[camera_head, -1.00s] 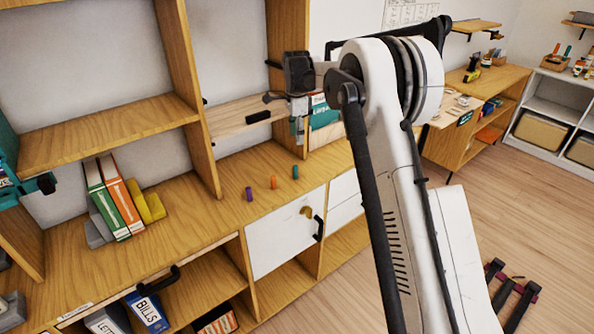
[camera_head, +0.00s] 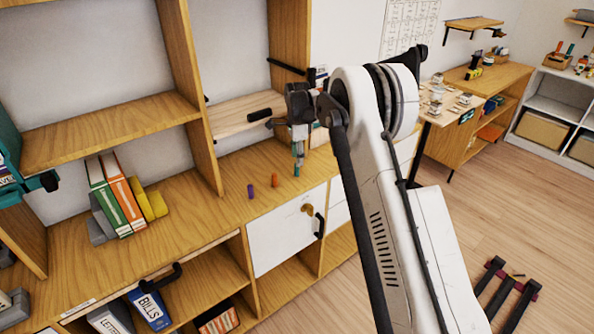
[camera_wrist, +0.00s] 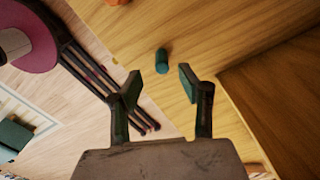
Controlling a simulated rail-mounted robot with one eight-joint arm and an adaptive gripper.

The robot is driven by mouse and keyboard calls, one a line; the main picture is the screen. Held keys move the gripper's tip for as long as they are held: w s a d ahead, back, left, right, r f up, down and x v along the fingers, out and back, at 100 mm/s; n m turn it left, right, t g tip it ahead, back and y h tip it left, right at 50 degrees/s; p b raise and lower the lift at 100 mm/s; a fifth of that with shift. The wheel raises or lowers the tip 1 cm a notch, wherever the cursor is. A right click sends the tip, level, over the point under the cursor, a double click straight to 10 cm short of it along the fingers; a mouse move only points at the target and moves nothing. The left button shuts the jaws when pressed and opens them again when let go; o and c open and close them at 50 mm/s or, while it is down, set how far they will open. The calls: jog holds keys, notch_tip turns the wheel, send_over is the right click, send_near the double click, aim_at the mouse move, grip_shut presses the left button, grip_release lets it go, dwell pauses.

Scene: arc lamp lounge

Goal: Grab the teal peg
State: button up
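The teal peg (camera_head: 297,169) stands on the wooden counter at the right end of a short row of pegs, partly hidden under my gripper in the head view. In the wrist view the teal peg (camera_wrist: 161,61) lies beyond the gap between the fingertips, toward the left finger. My gripper (camera_wrist: 160,82) is open and empty, its two dark green finger pads apart. In the head view my gripper (camera_head: 299,150) points down just above the teal peg. I cannot tell whether it touches it.
An orange peg (camera_head: 275,180) and a purple peg (camera_head: 251,191) stand to the left on the counter. In the wrist view an orange thing (camera_wrist: 117,2) shows at the top edge. An upright shelf panel (camera_head: 289,60) rises behind. Books (camera_head: 118,195) stand far left.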

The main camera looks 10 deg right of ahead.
aim_at(297, 170)
notch_tip(297, 170, down, 5)
jog(key=shift+w+a+r, duration=0.15)
jog(key=c, duration=0.9)
jog(key=shift+r, duration=0.1)
jog(key=shift+c, duration=0.2)
